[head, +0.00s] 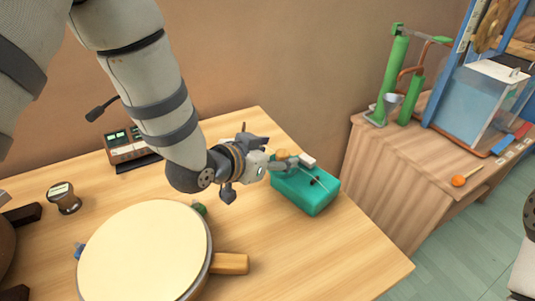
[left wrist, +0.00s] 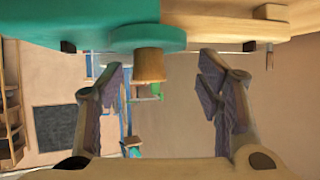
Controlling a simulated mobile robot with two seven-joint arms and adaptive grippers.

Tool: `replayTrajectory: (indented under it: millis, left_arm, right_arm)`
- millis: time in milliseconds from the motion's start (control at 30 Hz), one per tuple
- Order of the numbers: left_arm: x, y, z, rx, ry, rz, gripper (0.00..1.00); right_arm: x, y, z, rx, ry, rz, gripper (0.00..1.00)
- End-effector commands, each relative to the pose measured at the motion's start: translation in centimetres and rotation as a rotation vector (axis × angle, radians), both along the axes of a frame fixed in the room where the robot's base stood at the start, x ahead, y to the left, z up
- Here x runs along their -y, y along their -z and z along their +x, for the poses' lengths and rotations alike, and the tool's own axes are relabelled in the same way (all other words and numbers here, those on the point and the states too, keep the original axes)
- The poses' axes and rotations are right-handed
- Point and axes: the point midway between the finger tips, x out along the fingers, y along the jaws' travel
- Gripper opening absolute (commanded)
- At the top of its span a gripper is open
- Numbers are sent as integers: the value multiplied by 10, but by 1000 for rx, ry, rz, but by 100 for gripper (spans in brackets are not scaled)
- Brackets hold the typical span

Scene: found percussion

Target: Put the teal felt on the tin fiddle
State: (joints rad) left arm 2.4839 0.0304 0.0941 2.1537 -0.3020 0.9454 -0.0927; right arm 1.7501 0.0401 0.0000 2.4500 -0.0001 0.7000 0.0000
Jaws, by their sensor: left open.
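The fingers partly hide the felt in the head view. My right gripper is out of view.
A large drum (head: 145,250) fills the front left of the table. Behind it are a small round jar (head: 63,197) and a box with green displays (head: 128,145). A second wooden bench (head: 400,185) on the right holds green cylinders and a clear tank.

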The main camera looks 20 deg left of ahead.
Motion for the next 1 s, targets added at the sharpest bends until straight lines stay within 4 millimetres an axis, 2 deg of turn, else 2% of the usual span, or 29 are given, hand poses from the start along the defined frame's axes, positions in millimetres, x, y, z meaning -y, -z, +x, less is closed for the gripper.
replayTrajectory:
  millis: [167,300,500,633,1000]
  left_arm:
    - [-12,-25,-28,11,-2,0,60]
    - [-24,-45,-60,14,-3,0,60]
    - [-35,-57,-90,6,-2,-1,60]
    - [-37,-58,-96,2,-1,0,60]
    - [-37,-57,-96,0,0,0,60]
  right_arm:
    - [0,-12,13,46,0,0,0]
    - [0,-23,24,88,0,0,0]
    - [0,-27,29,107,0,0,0]
    - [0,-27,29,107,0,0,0]
    - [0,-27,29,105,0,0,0]
